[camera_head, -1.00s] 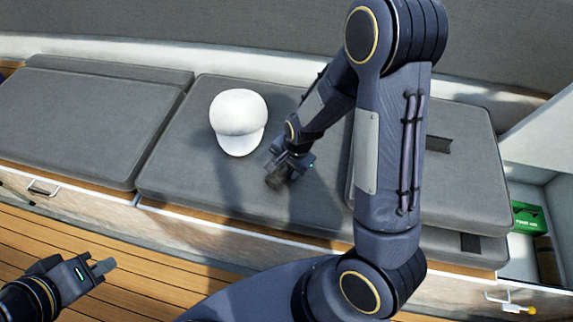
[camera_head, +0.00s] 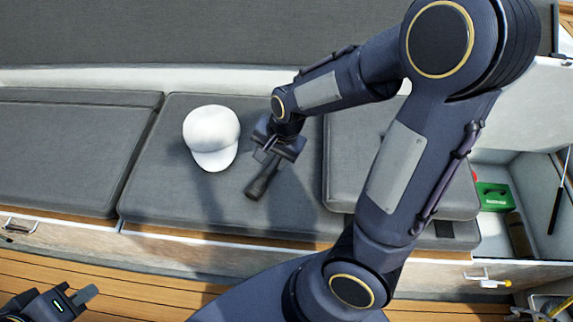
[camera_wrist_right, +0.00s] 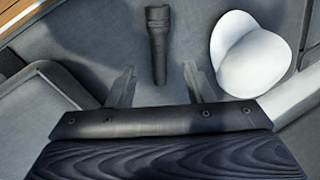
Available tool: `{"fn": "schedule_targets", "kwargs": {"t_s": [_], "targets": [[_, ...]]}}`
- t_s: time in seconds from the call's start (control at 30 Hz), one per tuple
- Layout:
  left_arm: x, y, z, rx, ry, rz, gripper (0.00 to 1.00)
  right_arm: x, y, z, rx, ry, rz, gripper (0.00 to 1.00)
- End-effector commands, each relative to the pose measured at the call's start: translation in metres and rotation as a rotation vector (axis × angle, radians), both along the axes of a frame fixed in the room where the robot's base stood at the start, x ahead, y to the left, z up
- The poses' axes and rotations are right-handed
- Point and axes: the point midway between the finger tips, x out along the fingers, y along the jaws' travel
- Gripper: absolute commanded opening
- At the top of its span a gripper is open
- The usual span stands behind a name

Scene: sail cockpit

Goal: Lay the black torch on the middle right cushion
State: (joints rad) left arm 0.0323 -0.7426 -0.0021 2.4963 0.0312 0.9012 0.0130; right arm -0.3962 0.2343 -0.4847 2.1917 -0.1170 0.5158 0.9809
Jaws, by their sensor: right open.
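The black torch (camera_head: 262,182) lies on the grey cushion (camera_head: 170,180) that also bears the white cap. In the right wrist view the torch (camera_wrist_right: 158,42) lies with its wider end away from the gripper. My right gripper (camera_head: 268,152) is above the cushion at the torch's narrow end. Its two fingers (camera_wrist_right: 160,72) are spread apart, with clear gaps to the torch on both sides. My left gripper (camera_head: 86,294) is at the lower left over the wooden floor, away from the torch; its jaw opening cannot be made out.
The white cap (camera_head: 211,138) lies left of the torch. A raised cushion (camera_head: 345,150) is to the right, partly behind my right arm. Another grey cushion (camera_head: 65,155) is at the left. An open locker at the right holds a green box (camera_head: 493,196).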

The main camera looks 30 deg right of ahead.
Motion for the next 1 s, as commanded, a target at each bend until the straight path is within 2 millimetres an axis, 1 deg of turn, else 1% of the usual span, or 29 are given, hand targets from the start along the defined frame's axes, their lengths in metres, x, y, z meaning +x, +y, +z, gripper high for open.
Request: {"fn": "schedule_targets", "kwargs": {"t_s": [0.03, 0.17, 0.2, 0.3, 0.43, 0.5, 0.6, 0.7, 0.83, 1.0], "targets": [[0.000, 0.000, 0.000, 0.000, 0.000, 0.000, 0.00, -0.007, -0.001, 0.012, 0.026, -0.025, 0.027, 0.47], [0.000, 0.000, 0.000, 0.000, 0.000, 0.000, 0.00, -0.033, 0.000, 0.046, 0.075, -0.107, 0.171, 0.47], [0.000, 0.000, 0.000, 0.000, 0.000, 0.000, 0.00, -0.043, 0.000, 0.056, 0.082, -0.140, 0.221, 0.47], [0.000, 0.000, 0.000, 0.000, 0.000, 0.000, 0.00, -0.068, 0.001, 0.079, 0.078, -0.225, 0.346, 0.47], [0.000, 0.000, 0.000, 0.000, 0.000, 0.000, 0.00, -0.101, 0.002, 0.101, 0.030, -0.332, 0.506, 0.47], [0.000, 0.000, 0.000, 0.000, 0.000, 0.000, 0.00, -0.116, 0.003, 0.109, -0.010, -0.381, 0.583, 0.47], [0.000, 0.000, 0.000, 0.000, 0.000, 0.000, 0.00, -0.134, 0.004, 0.115, -0.065, -0.428, 0.670, 0.47], [0.000, 0.000, 0.000, 0.000, 0.000, 0.000, 0.00, -0.145, 0.006, 0.117, -0.107, -0.453, 0.727, 0.47], [0.000, 0.000, 0.000, 0.000, 0.000, 0.000, 0.00, -0.150, 0.007, 0.117, -0.133, -0.466, 0.761, 0.47], [0.000, 0.000, 0.000, 0.000, 0.000, 0.000, 0.00, -0.151, 0.007, 0.117, -0.132, -0.466, 0.764, 0.47]]}}
